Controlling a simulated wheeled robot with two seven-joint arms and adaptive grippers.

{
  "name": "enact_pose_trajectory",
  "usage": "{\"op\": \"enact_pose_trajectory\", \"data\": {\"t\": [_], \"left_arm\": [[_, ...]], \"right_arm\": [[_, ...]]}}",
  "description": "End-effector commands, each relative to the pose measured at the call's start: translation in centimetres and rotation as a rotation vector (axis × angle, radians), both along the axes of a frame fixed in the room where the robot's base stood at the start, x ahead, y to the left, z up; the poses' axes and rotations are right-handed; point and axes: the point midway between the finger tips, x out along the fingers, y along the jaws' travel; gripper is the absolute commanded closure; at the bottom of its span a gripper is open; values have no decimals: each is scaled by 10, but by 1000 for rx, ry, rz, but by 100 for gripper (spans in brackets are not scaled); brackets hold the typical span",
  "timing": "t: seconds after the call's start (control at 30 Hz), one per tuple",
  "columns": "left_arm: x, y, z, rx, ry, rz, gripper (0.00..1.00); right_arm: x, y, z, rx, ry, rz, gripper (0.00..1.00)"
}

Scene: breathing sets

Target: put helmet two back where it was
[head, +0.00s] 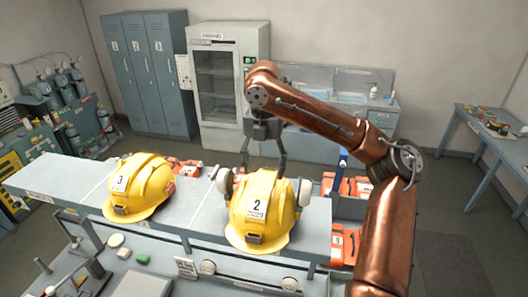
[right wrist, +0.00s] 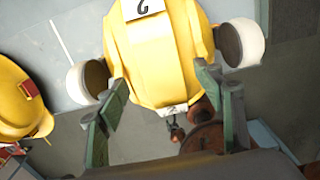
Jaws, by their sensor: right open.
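Helmet two (head: 262,205) is a yellow helmet with a white "2" label and pale ear cups, upright on the grey ledge. It also fills the upper middle of the right wrist view (right wrist: 160,60). My right gripper (head: 263,172) is open and empty, just behind and above the helmet's top. In the right wrist view its fingers (right wrist: 163,80) are apart, one towards each side of the helmet; whether they touch it I cannot tell. Helmet three (head: 140,187), also yellow, stands to the left on the same ledge. My left gripper is not in view.
The grey ledge (head: 195,215) has bare room between the helmets. Orange cases (head: 345,243) lie behind and right of it. A bench with small parts (head: 140,283) is in front. Lockers (head: 147,70), a glass-door cabinet (head: 218,85) and a side table (head: 490,130) stand farther back.

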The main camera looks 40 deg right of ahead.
Motion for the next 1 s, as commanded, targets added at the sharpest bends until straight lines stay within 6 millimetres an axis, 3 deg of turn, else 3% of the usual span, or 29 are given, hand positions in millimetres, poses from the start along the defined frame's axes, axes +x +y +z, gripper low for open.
{"op": "enact_pose_trajectory", "data": {"t": [0.07,0.5,1.0], "left_arm": [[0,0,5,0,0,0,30],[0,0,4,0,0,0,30],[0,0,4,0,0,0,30]], "right_arm": [[1,1,25,2,-5,2,38],[0,1,63,0,-1,2,38],[0,0,78,-1,1,1,38]]}}
